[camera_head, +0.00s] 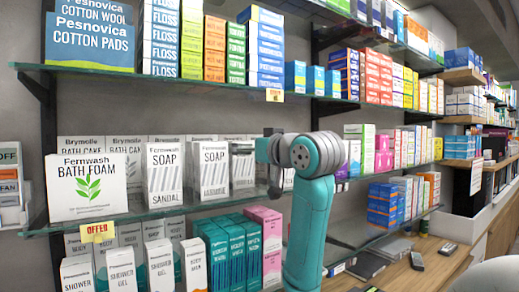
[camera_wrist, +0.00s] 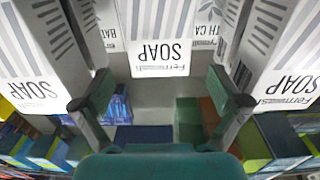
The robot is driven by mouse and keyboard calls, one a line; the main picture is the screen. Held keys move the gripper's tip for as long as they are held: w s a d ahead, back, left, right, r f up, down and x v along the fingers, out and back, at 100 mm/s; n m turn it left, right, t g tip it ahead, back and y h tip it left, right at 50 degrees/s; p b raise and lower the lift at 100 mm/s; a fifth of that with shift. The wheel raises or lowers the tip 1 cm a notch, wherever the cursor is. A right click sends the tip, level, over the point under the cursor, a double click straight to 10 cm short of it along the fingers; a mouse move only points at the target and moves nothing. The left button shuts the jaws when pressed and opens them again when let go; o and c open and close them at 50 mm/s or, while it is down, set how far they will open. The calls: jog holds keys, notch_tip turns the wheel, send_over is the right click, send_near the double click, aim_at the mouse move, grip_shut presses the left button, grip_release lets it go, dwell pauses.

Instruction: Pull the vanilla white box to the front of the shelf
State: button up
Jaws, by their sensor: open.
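No vanilla label is legible in either view. In the wrist view, which shows the shelf upside down, a white Fernwash soap box (camera_wrist: 160,40) stands between the jaws' lines and set back from its neighbours. Its lower label is out of frame. My gripper (camera_wrist: 160,92) is open and empty, with one finger on each side of that box's front and apart from it. In the head view my gripper (camera_head: 268,158) is at the middle shelf, right of the white soap boxes, and its fingers are mostly hidden.
White soap boxes stand close by on the left (camera_wrist: 32,55) and right (camera_wrist: 285,60) in the wrist view. A sandal soap box (camera_head: 164,172) and another soap box (camera_head: 209,169) line the glass shelf's front. Teal and pink boxes fill the shelf below.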

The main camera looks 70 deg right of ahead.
jog(key=shift+x, duration=1.9)
jog(key=c, duration=1.3)
